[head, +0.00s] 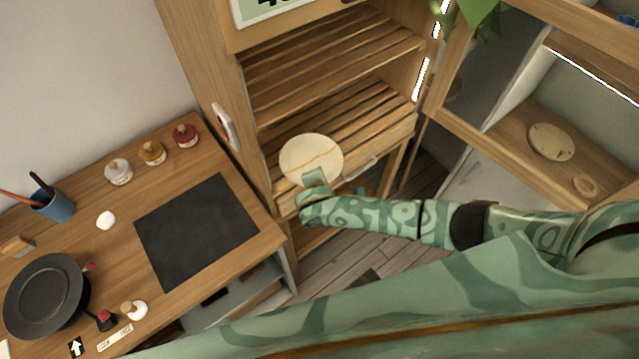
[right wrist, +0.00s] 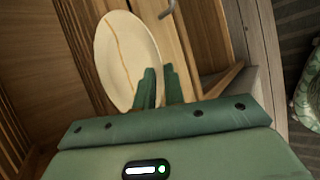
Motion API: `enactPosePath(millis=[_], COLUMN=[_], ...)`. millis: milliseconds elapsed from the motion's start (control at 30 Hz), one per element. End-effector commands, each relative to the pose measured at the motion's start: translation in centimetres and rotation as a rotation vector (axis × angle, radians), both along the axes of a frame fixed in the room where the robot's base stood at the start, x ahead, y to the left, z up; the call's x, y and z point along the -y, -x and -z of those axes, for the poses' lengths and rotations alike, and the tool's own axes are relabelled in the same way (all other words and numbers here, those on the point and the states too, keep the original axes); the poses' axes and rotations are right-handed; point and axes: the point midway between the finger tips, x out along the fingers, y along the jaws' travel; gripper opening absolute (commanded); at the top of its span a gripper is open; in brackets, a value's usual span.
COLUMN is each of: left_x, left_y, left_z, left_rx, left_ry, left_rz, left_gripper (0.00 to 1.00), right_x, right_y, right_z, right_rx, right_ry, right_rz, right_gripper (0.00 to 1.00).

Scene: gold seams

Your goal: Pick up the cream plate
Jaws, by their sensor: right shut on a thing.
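The cream plate (head: 311,157) is round with a gold seam across it. It is in front of the slatted wooden shelf unit in the head view, and it fills the upper left of the right wrist view (right wrist: 126,58). My right gripper (head: 315,178) is shut on the plate's near rim; its green fingers (right wrist: 160,86) show at the plate's lower edge in the right wrist view. The plate looks tilted in the wrist view. I cannot tell whether it still touches a shelf. My left gripper is not in view.
The slatted shelves (head: 330,62) stand behind the plate. Another cream plate (head: 551,141) lies on a wooden surface at right.

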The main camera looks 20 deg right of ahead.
Motion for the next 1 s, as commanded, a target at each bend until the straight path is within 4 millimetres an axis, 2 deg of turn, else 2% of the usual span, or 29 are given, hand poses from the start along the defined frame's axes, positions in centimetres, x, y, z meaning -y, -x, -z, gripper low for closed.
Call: enactPosePath(millis=[400, 433, 500, 533, 833, 1000], left_x=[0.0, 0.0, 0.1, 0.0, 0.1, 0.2], left_y=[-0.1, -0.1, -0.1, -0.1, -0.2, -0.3], left_z=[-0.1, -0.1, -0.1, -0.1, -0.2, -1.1], left_rx=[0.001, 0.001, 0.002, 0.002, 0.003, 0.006], left_ry=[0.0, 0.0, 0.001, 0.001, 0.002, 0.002], left_rz=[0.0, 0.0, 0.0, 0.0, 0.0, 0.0], left_gripper=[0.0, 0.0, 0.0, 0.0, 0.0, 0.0], right_x=[0.2, 0.2, 0.1, 0.1, 0.1, -0.4], right_y=[0.1, 0.1, 0.0, 0.0, 0.0, 1.2], right_z=[0.1, 0.1, 0.1, 0.0, -0.2, -1.8], right_rx=[-0.002, -0.002, -0.001, -0.001, 0.002, 0.002], right_ry=[0.0, 0.0, 0.0, 0.0, 0.0, -0.001], right_rz=[0.001, 0.001, 0.0, 0.0, 0.001, 0.0], right_gripper=[0.0, 0.14, 0.33, 0.36, 0.36, 0.36])
